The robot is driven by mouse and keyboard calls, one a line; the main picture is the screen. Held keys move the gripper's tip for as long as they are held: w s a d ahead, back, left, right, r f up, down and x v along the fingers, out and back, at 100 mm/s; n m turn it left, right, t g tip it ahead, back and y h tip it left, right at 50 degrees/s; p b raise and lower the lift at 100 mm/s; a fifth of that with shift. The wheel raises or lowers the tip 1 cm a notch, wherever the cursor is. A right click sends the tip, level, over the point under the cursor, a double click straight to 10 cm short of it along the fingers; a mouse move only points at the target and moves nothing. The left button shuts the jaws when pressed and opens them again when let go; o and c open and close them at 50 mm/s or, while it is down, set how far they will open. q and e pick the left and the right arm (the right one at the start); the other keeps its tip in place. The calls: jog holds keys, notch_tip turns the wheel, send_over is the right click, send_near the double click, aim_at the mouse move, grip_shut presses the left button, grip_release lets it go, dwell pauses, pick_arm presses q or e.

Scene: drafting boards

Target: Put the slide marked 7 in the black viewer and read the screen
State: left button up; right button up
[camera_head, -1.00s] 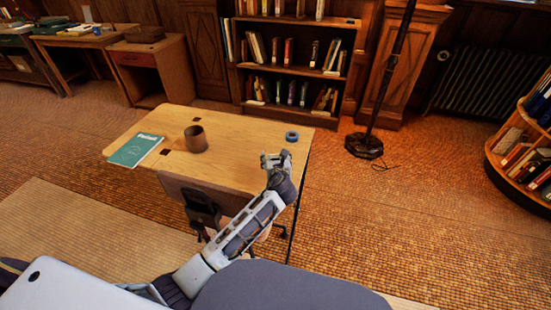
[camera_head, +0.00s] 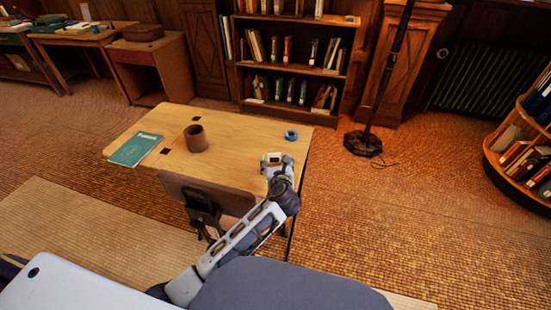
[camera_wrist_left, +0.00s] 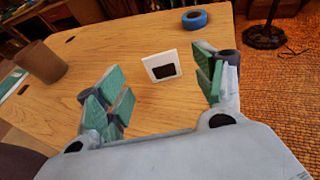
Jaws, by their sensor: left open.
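A white square slide (camera_wrist_left: 162,66) with a dark window shows on the desk in the left wrist view. I cannot read a number on it. My left gripper (camera_wrist_left: 157,90) is open, with green-padded fingers on either side of the view. The slide shows in the gap between them, beyond the fingertips, with no finger visibly touching it. In the head view my left gripper (camera_head: 273,161) is over the desk's right end. I see no black viewer or screen. My right gripper is not in view.
The wooden desk (camera_head: 228,145) carries a brown cup (camera_head: 196,139), a teal book (camera_head: 135,149) and a blue tape roll (camera_head: 291,135), which lies beyond the slide. A chair (camera_head: 205,194) stands at the near side. The desk's middle is clear.

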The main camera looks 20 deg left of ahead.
pick_arm(q)
jog(key=p+v, duration=0.1)
jog(key=v, duration=0.5)
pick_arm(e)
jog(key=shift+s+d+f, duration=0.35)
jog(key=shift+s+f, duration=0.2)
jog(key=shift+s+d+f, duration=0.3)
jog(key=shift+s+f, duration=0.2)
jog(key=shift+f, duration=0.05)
pick_arm(q)
jog(key=shift+s+d+r, duration=0.1)
jog(key=shift+s+r, duration=0.05)
jog(key=shift+c, duration=0.4)
